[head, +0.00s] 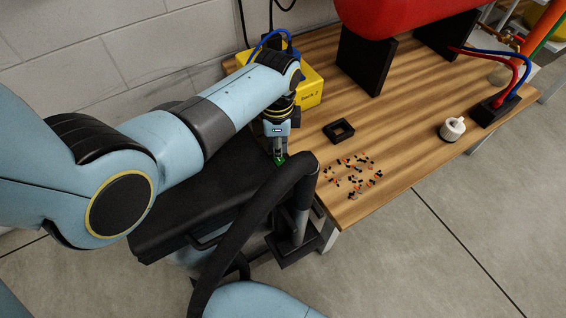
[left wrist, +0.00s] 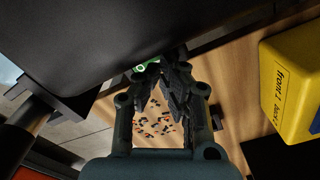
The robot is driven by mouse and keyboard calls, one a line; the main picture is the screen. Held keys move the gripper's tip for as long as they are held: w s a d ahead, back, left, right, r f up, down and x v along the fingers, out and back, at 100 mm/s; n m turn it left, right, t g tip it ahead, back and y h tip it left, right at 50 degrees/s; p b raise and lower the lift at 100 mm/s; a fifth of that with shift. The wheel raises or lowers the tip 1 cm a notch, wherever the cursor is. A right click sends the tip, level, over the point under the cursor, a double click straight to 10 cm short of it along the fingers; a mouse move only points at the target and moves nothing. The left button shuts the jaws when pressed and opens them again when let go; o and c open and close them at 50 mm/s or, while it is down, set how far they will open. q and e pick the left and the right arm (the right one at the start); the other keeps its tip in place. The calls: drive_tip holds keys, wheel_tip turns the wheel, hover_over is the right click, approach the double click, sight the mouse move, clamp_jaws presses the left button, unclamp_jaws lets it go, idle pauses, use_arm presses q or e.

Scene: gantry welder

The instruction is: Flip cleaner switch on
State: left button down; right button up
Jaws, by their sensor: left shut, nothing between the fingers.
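The cleaner appears to be the dark box (head: 165,215) beside the wooden table, with a thick black hose (head: 245,215) running over it. A small green part (head: 281,161), probably its switch, shows right at the tips of my left gripper (head: 279,154). In the left wrist view the green part (left wrist: 148,63) sits at the dark body's edge, just beyond the left gripper's fingertips (left wrist: 163,76). The left gripper is shut and empty, pointing down. I cannot tell whether it touches the green part or which way the switch is set. The right gripper is not in view.
The wooden table (head: 400,135) carries a yellow box (head: 308,88), a black square frame (head: 339,131), scattered small bits (head: 352,177), a white pot (head: 452,129) and a red tank (head: 405,12) on black supports. The hose stands close to the gripper's right.

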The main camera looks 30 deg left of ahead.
use_arm(q)
drive_tip(key=shift+f+b, duration=0.45)
drive_tip(key=shift+f, duration=0.4)
use_arm(e)
drive_tip(key=shift+s+f, duration=0.5)
drive_tip(key=shift+s, duration=0.05)
use_arm(q)
drive_tip(key=shift+f, duration=0.2)
use_arm(e)
drive_tip(key=shift+f, duration=0.1)
use_arm(q)
drive_tip(key=shift+f, duration=0.1)
use_arm(e)
drive_tip(key=shift+w+f, duration=0.1)
drive_tip(key=shift+w, duration=0.2)
use_arm(q)
wheel_tip(320, 180, up, 3)
drive_tip(key=shift+f+p, duration=0.1)
drive_tip(key=shift+p, duration=1.1)
wheel_tip(320, 180, up, 4)
drive_tip(key=p, duration=0.4)
drive_tip(key=shift+r+p, duration=0.2)
drive_tip(key=shift+p, duration=0.1)
drive_tip(key=shift+f, duration=0.1)
use_arm(e)
wheel_tip(320, 180, up, 7)
drive_tip(key=w, duration=0.1)
drive_tip(key=shift+w+a, duration=0.3)
